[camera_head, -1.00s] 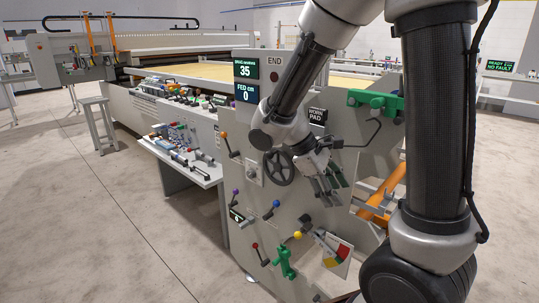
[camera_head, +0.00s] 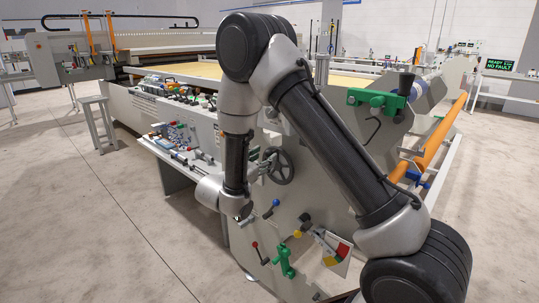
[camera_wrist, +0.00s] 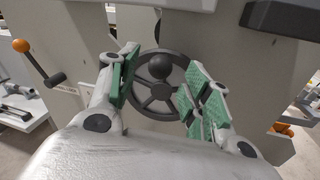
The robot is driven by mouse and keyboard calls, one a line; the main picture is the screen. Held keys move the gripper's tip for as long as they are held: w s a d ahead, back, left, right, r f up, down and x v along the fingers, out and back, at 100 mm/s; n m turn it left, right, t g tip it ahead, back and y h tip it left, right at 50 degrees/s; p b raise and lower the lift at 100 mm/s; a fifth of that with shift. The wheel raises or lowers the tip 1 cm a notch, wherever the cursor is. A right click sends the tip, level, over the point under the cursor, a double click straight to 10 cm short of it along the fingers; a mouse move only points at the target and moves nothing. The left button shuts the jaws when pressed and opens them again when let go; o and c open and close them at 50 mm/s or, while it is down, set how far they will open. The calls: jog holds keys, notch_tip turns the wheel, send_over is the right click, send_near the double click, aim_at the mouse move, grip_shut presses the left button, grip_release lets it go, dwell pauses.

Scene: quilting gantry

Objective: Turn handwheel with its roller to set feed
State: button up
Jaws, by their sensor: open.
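The dark handwheel (camera_head: 288,168) stands on the grey end panel, partly hidden by my arm in the head view. In the wrist view the spoked handwheel (camera_wrist: 160,113) lies straight ahead, with a round dark knob (camera_wrist: 160,67) in front of its upper middle. My gripper (camera_wrist: 162,74) is open, its green-padded fingers left and right of the knob and apart from it. I cannot tell the depth left between fingertips and wheel. In the head view my gripper (camera_head: 262,166) reaches in from the wheel's left side.
An orange-ball lever (camera_wrist: 38,62) sticks out left of the wheel. A tool shelf (camera_head: 180,150) juts out left. My arm hides the feed display.

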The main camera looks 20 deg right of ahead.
aim_at(267, 155)
jog(key=shift+x, duration=2.25)
grip_shut()
